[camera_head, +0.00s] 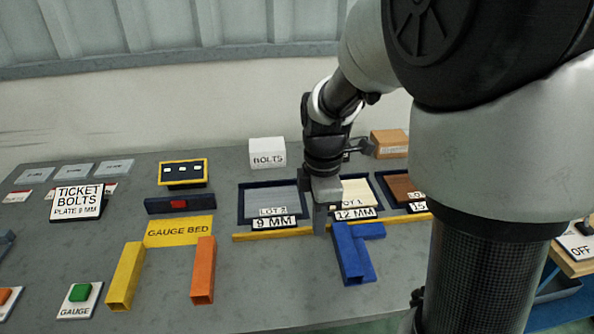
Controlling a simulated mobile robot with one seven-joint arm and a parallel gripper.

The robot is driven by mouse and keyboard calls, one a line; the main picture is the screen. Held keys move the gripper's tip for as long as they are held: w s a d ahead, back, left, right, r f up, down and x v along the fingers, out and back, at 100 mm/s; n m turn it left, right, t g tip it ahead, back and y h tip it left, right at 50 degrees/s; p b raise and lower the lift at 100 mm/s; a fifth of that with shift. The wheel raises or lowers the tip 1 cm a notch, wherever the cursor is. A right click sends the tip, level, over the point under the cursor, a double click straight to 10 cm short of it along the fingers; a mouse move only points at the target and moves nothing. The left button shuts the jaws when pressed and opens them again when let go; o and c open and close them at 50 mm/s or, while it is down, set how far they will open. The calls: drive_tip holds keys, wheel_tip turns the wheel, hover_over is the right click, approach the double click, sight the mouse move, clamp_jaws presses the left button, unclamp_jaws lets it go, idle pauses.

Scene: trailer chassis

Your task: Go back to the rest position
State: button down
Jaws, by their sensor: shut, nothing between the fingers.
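My gripper (321,222) points down over the grey bench, in front of the trays, near the yellow strip (275,233). Its fingers are together with nothing between them. It is just left of the blue block piece (350,255), apart or touching I cannot tell. My arm comes in from the right and covers part of the bench and trays.
Trays labelled lot 2, 9 MM (272,203) and 12 MM (357,194) sit behind the strip. A green gauge button (80,293) is front left.

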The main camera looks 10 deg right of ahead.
drive_tip(key=s+d+r+m+t, duration=0.2)
drive_tip(key=s+r+m+t, duration=0.4)
drive_tip(key=s+r+m, duration=0.95)
wheel_tip(320, 180, up, 16)
drive_tip(key=w+m+p, duration=0.2)
drive_tip(key=p, duration=1.5)
drive_tip(key=shift+d, duration=0.2)
drive_tip(key=shift+m, duration=0.25)
